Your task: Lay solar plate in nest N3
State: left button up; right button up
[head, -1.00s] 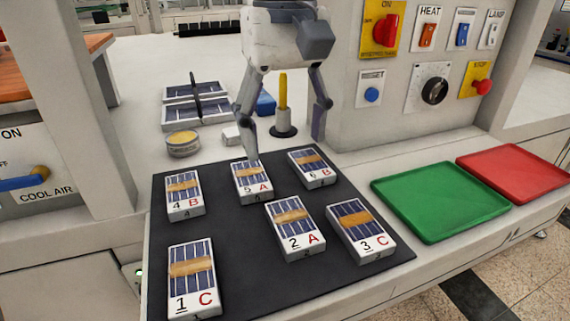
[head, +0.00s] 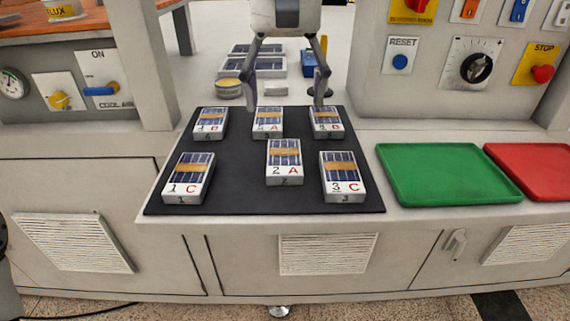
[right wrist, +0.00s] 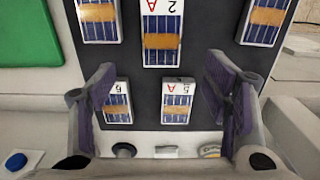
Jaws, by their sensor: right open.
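Block 3 C (head: 343,178) sits at the front right of the black mat (head: 235,180). Its top shows a dark blue celled solar plate crossed by an orange strip. Several similar numbered blocks share the mat, among them 2 A (head: 284,162), 1 C (head: 188,178) and 5 A (head: 268,122). My right gripper (head: 286,100) is open and empty over the back of the mat, behind block 2. In the right wrist view its spread fingers (right wrist: 163,98) stand either side of blocks 5 (right wrist: 176,103) and 6 (right wrist: 117,102). My left gripper is out of view.
A green tray (head: 440,175) and a red tray (head: 535,170) lie right of the mat. Behind the mat stand a yellow-topped tin (head: 229,88), flat blue panels (head: 255,66) and a control panel with a dial (head: 474,68). Mat space between blocks 1 and 2 is clear.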

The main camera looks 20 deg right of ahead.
aim_at(284, 150)
notch_tip(284, 150, down, 9)
jog(key=shift+a+f, duration=0.1)
